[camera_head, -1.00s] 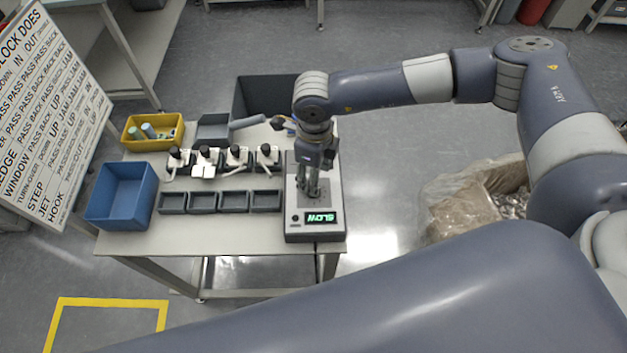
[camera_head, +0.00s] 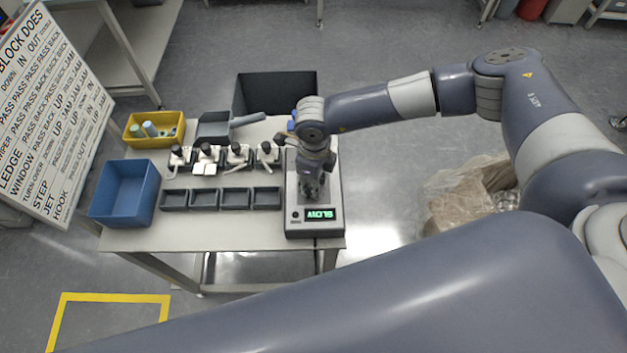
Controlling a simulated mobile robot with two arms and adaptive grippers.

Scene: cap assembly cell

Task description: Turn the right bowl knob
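A grey control box (camera_head: 316,230) with a lit green display (camera_head: 319,214) sits at the right end of the table. The display text appears to read "SLOW". My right gripper (camera_head: 312,192) points down over the middle of this box, its fingertips low near the top face. No bowl knob can be made out; anything under the gripper is hidden by it. Whether the fingers are open or shut on something is too small to tell. A small dark button (camera_head: 296,214) is left of the display. My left gripper is not in view.
Several white devices with black tops (camera_head: 239,153) stand in a row left of the box, behind small dark trays (camera_head: 235,198). A blue bin (camera_head: 122,195), a yellow bin (camera_head: 137,143) and a grey scoop (camera_head: 214,127) are also there. The table's front strip is clear.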

